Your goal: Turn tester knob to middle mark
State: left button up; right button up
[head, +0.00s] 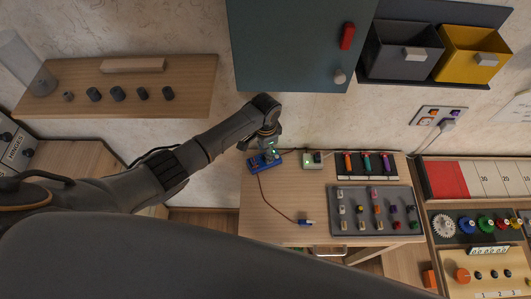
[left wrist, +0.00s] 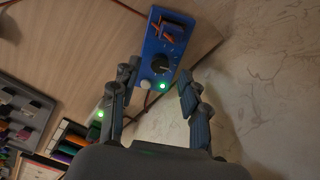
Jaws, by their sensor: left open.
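The blue tester (head: 262,161) lies on the small wooden table (head: 270,222), near its back left corner. In the left wrist view the tester (left wrist: 151,48) shows a black knob (left wrist: 161,64) with a pale pointer line, an orange part and a lit green light. The marks around the knob are too small to read. My left gripper (head: 270,144) is above the tester in the head view. In the left wrist view my left gripper (left wrist: 157,82) has its two fingers spread apart, with the tester's knob end beyond and between them, and nothing held. My right gripper is not seen.
A white box with a green light (head: 312,159) sits right of the tester. A dark tray of coloured tools (head: 365,166) and a grey board with small parts (head: 376,224) lie further right. A cable with a blue plug (head: 305,222) crosses the table. A teal cabinet (head: 290,45) hangs above.

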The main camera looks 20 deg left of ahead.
pick_arm(q)
notch_tip(320, 180, up, 5)
jog(key=shift+r, duration=0.15)
dwell(0.6)
